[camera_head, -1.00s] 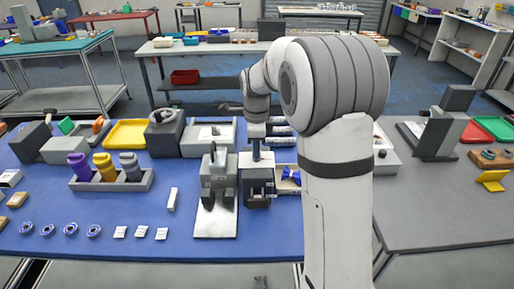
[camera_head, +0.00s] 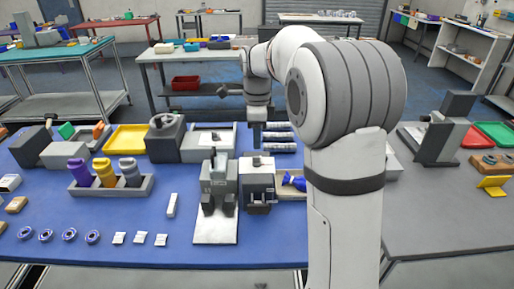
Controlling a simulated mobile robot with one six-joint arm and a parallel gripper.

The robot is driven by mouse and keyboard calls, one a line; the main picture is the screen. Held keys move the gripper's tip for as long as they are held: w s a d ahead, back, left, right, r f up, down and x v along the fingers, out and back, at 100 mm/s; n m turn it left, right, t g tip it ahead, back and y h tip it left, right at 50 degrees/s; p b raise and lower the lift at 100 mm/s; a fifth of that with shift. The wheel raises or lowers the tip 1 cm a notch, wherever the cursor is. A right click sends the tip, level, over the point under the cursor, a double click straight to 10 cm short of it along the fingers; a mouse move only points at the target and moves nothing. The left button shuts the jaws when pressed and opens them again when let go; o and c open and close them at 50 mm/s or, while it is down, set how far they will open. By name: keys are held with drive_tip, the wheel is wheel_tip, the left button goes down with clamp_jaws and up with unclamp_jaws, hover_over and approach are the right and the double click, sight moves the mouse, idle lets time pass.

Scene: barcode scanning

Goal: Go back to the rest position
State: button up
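My gripper (camera_head: 258,142) points down at the end of my white and grey arm, behind and above a grey box-like device (camera_head: 257,178) on the blue bench. It looks clear of the device, but its fingertips are too small and dark to read. A blue object, possibly a hand scanner (camera_head: 294,181), lies in a tray just right of the device, partly hidden by my arm. A second grey device (camera_head: 218,180) on a white base plate stands to the left.
The blue bench (camera_head: 130,205) carries a rack of purple, yellow and grey bottles (camera_head: 104,173), a yellow tray (camera_head: 127,139), several rings and small white labels (camera_head: 140,238). A grey bench (camera_head: 440,210) stands on the right. My arm hides the area between.

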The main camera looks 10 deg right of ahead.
drive_tip(key=shift+r, duration=0.7)
drive_tip(key=shift+s, duration=0.1)
drive_tip(key=s+f+n+t, duration=0.1)
drive_tip(key=s+f+n, duration=0.1)
drive_tip(key=s+n, duration=0.8)
drive_tip(key=s+f+n+t, duration=0.2)
drive_tip(key=s+n, duration=0.8)
drive_tip(key=s, duration=0.7)
drive_tip(key=shift+d, duration=0.35)
drive_tip(key=shift+s, duration=0.1)
